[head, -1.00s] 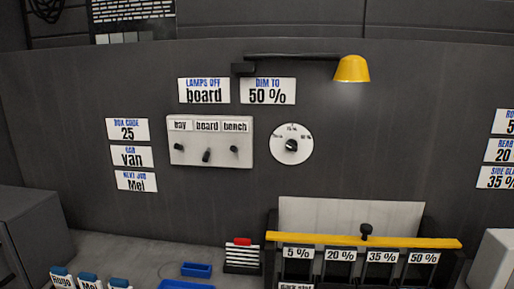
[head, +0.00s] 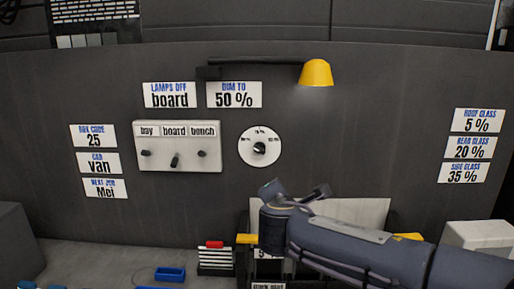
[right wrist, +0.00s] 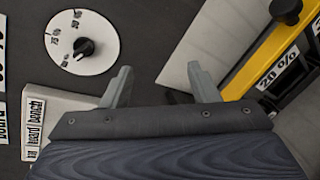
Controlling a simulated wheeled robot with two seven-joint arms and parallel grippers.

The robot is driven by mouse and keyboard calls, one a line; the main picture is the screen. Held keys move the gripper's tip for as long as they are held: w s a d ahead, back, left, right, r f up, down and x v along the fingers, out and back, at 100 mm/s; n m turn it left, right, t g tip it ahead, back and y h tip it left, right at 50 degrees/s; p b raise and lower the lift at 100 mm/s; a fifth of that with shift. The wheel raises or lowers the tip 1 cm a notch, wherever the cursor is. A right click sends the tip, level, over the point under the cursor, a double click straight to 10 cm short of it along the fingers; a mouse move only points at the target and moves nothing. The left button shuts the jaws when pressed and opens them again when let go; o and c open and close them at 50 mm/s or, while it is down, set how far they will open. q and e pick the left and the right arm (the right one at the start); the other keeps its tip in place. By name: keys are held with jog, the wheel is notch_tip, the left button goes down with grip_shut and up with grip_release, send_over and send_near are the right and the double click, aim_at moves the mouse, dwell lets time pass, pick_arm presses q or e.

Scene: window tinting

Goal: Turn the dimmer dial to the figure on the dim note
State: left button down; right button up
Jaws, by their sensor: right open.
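The dimmer dial (head: 260,134) is a white round plate with a black knob (head: 259,148) on the dark wall panel. It also shows at the upper left of the right wrist view (right wrist: 98,30). Its small figures and the knob's exact setting are hard to read. The dim note (head: 234,95) above it reads "DIM TO 50 %". My right gripper (head: 293,192) is open and empty, below and to the right of the dial and apart from it. Its two fingers also show in the right wrist view (right wrist: 159,72). My left gripper is not in view.
A switch plate (head: 178,161) with several toggles sits left of the dial. A yellow lamp (head: 316,73) juts out above. A rack with a yellow bar (head: 247,239) stands below, partly behind my right arm.

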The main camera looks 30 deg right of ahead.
aim_at(260, 150)
jog(key=w+a+r+n+t, duration=0.3)
jog(key=w+r+n+t, duration=0.1)
jog(key=w+r+n, duration=0.25)
jog(key=shift+m+h, duration=0.3)
jog(key=shift+m, duration=0.05)
jog(key=x, duration=0.2)
jog(key=p+x, duration=0.1)
jog(key=x, duration=0.1)
jog(key=p+x, duration=0.1)
jog(key=x, duration=0.1)
jog(key=shift+w+d+r, duration=0.2)
jog(key=shift+d+r, duration=0.05)
jog(key=shift+w+d+f+p, duration=0.1)
jog(key=shift+w+d+p, duration=0.25)
jog(key=shift+w, duration=0.2)
